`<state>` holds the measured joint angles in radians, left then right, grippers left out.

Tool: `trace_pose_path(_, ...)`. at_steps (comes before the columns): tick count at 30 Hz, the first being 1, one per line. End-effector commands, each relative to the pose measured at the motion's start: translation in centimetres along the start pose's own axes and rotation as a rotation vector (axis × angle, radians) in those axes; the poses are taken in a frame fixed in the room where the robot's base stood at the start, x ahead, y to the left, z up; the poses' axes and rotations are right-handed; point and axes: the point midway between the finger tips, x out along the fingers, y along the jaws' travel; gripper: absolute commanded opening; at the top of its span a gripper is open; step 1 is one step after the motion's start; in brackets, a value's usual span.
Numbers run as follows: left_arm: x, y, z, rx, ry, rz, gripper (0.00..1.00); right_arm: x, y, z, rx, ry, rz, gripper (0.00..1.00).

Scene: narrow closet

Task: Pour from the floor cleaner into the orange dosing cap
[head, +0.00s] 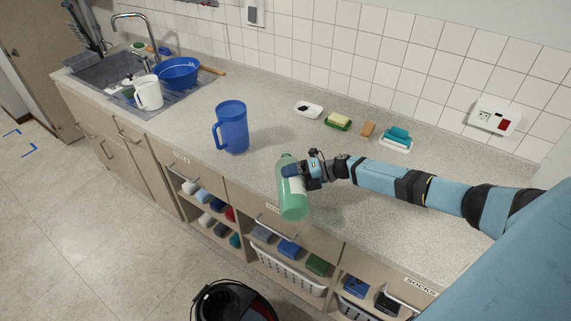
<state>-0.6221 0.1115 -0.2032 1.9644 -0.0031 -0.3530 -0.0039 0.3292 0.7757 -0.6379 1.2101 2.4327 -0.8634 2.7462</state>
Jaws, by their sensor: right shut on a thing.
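A pale green translucent bottle with a white label, which I take for the floor cleaner (293,206), is at the front edge of the counter. My right gripper (294,171) is shut around its upper part, reaching in from the right. The bottle looks roughly upright, and its lower end overlaps the counter's front edge in the picture. I cannot tell whether it touches the counter. I cannot make out the orange dosing cap in this view. My left gripper is not in view.
A blue pitcher (233,128) stands left of the bottle. Soap dishes and sponges (338,121) line the back of the counter (262,110). The sink (108,72), white jug (149,93) and blue basin (176,73) are far left. A dark bucket (232,302) stands on the floor.

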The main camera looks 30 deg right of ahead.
Motion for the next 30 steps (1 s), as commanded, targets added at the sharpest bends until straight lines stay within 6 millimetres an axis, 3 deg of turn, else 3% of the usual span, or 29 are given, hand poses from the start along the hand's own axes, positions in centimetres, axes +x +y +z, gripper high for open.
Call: trace_pose_path(30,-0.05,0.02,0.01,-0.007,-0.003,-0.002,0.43,-0.07,0.40,0.13,0.028,0.008,0.002,0.39)
